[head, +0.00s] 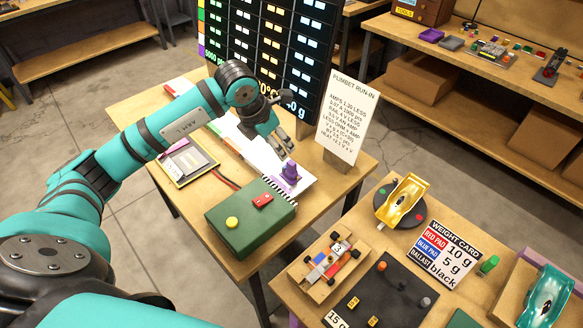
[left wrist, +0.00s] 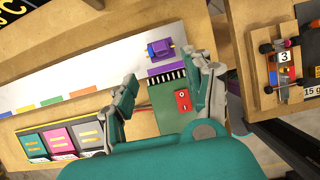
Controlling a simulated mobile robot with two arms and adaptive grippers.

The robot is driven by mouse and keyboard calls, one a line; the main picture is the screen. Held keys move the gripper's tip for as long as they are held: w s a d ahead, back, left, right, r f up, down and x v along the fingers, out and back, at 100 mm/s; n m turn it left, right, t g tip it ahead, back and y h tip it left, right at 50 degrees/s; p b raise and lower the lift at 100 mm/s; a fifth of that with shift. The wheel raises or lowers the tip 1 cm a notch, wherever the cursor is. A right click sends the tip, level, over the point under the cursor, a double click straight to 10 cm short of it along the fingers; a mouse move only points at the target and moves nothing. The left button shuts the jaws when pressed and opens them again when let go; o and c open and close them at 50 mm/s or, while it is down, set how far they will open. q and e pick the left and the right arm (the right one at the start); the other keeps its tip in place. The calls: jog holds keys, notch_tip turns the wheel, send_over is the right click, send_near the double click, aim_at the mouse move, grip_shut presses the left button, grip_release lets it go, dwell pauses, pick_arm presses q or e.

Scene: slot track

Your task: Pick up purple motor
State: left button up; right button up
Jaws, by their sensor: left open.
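The purple motor (head: 290,172) stands on a white sheet on the table, just behind the green box in the head view. In the left wrist view the purple motor (left wrist: 160,48) lies beyond my fingertips, near the gap between them, with yellowish tips at its sides. My left gripper (head: 284,146) is open and empty, above and slightly behind the motor in the head view. In the left wrist view its two fingers (left wrist: 164,72) are spread apart, with no contact with the motor visible. My right gripper is not in view.
The green box (head: 250,222) with a yellow knob and red switch is close in front of the motor. A white text sign (head: 340,117) stands at the right, and a large board (head: 262,55) behind. A framed tray (head: 188,162) lies left. Another table holds a model car (head: 330,266).

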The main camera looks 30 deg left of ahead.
aim_at(291, 163)
pick_arm(q)
jog(key=p+x, duration=0.2)
jog(key=x, duration=0.5)
jog(key=shift+w+d+f, duration=0.1)
jog(key=shift+w+f, duration=0.05)
jog(key=shift+w, duration=0.05)
jog(key=shift+w+d+f+p, duration=0.1)
jog(key=shift+w+f+p, duration=0.05)
jog(key=shift+f+p, duration=0.2)
jog(key=p+x, duration=0.1)
jog(key=x, duration=0.2)
jog(key=shift+w+d+f, duration=0.1)
jog(key=shift+w+f, duration=0.1)
jog(key=shift+f, duration=0.05)
jog(key=shift+w+f, duration=0.1)
jog(key=shift+f, duration=0.2)
grip_shut()
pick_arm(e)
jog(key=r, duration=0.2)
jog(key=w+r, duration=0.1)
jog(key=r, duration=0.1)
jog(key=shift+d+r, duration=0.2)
